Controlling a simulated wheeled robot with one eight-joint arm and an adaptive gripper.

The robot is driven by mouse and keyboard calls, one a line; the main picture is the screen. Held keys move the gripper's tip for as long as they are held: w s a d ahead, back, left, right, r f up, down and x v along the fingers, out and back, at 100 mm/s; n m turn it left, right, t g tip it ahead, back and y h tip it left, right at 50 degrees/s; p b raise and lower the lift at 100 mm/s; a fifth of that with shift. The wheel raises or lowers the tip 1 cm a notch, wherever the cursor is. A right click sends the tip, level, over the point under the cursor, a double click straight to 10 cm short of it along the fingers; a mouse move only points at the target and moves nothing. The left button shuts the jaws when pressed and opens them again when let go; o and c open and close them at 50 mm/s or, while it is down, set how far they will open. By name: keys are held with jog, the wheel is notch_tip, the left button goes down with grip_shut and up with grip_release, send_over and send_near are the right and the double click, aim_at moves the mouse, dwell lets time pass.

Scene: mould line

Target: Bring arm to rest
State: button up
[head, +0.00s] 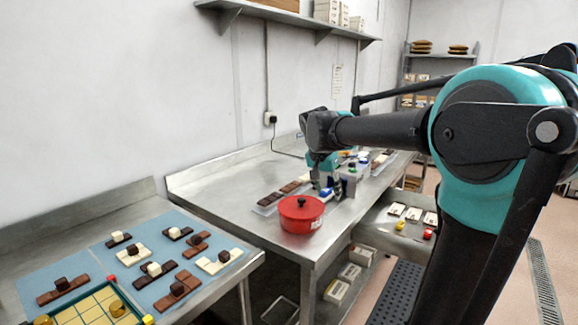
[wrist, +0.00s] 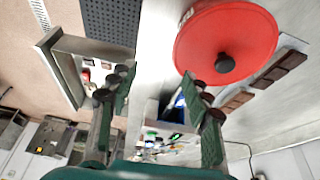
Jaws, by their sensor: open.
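My gripper (head: 328,184) hangs at the end of my outstretched arm, over the steel table (head: 225,188) and just behind the red lidded pot (head: 302,224) in the head view. In the wrist view the two fingers of my gripper (wrist: 162,90) are spread apart with nothing held between them. The red pot (wrist: 205,42), with its dark knob, shows at the upper right there, beyond the right finger. I cannot tell the exact gap between finger and pot.
Chocolate bars (head: 270,199) lie behind the pot. A second steel table at left bears a blue mat (head: 110,258) with several chocolate pieces and a yellow grid tray (head: 90,312). A lower bench (head: 385,232) with white boxes stands at right. A wall shelf (head: 290,18) hangs above.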

jog(key=s+d+f+n+y, duration=0.1)
jog(key=s+d+f+n, duration=0.2)
jog(key=s+f, duration=0.8)
jog(key=s+d+f+n+y, duration=0.1)
jog(key=s+d+f+n, duration=0.2)
jog(key=s+f, duration=0.9)
jog(key=shift+s+d+f+n+t, duration=0.3)
jog(key=shift+s+d+n, duration=0.15)
jog(key=shift+s, duration=0.2)
jog(key=shift+o, duration=0.2)
jog(key=shift+w+r, duration=0.1)
